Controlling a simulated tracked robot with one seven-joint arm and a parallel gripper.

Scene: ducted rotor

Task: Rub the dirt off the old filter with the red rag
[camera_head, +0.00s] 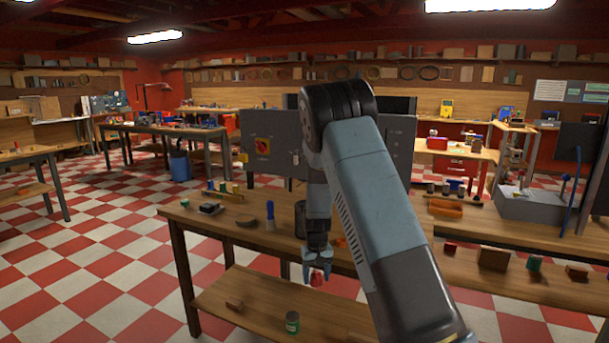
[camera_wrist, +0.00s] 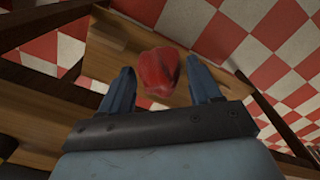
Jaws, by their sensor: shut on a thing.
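My gripper (camera_head: 317,272) hangs from the arm in front of the near edge of the wooden workbench, fingers pointing down. It is shut on the red rag (camera_head: 317,279), a small crumpled red bundle. In the wrist view the red rag (camera_wrist: 157,72) sits between the two blue fingers of my gripper (camera_wrist: 158,88). The rag is held in the air, above the level of the bench's lower shelf. I cannot make out the old filter for certain in either view.
The workbench (camera_head: 175,212) carries a blue-handled brush (camera_head: 270,215), a dark small box (camera_head: 210,208) and a dark cylinder (camera_head: 300,218) partly behind my arm. Its lower shelf (camera_head: 255,300) holds a green jar (camera_head: 292,322).

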